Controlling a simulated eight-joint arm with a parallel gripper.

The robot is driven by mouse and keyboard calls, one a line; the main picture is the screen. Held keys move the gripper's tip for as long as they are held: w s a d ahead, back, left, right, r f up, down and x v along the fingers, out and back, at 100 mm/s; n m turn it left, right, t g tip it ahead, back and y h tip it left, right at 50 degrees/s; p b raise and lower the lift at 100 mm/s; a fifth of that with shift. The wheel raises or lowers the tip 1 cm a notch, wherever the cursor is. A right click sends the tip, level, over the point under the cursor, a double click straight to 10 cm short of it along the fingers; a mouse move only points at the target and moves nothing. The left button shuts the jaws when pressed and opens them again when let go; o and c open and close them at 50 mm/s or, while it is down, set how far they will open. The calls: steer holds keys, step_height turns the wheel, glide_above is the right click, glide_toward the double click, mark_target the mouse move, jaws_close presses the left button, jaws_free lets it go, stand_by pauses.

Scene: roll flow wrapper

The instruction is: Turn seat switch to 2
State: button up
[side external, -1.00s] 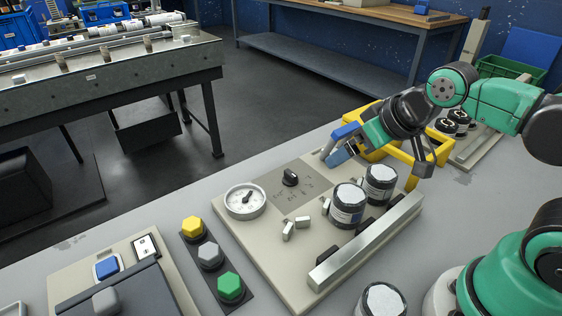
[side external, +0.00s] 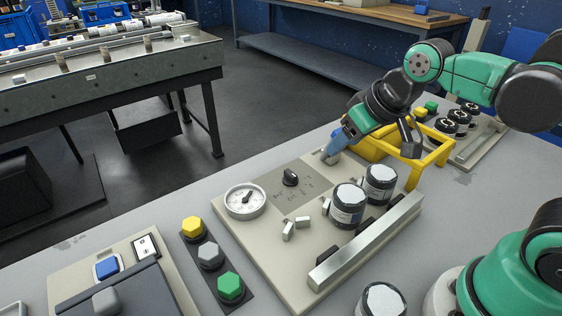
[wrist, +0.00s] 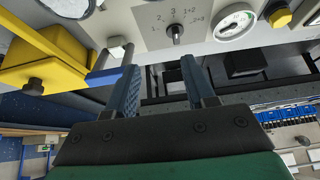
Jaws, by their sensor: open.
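The switch is a black rotary knob (side external: 290,177) on a grey label plate (side external: 311,185) set into a beige panel. In the wrist view the knob (wrist: 175,32) stands at top centre, with 1, 2, 3 and 1+2 readable around it. I cannot tell which mark it points at. My gripper (side external: 332,152) is beyond the knob and to its right in the side view, apart from it. In the wrist view my gripper (wrist: 158,64) is open and empty, its two blue-padded fingers below the knob in the picture.
A white gauge (side external: 245,200) sits left of the knob. Two dark jars with white lids (side external: 348,194) (side external: 381,177) and a metal bar (side external: 368,240) stand on the panel's near side. A yellow frame (side external: 428,160) is close to my gripper's right.

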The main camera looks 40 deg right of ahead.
steer(key=w+a+g, duration=0.1)
steer(key=w+g, duration=0.2)
steer(key=w, duration=0.2)
steer(key=g, duration=0.3)
glide_above(291, 173)
step_height(291, 173, down, 5)
steer(key=shift+s+d+r, duration=0.1)
steer(key=shift+w+f, duration=0.2)
steer(key=shift+f, duration=3.1)
jaws_close()
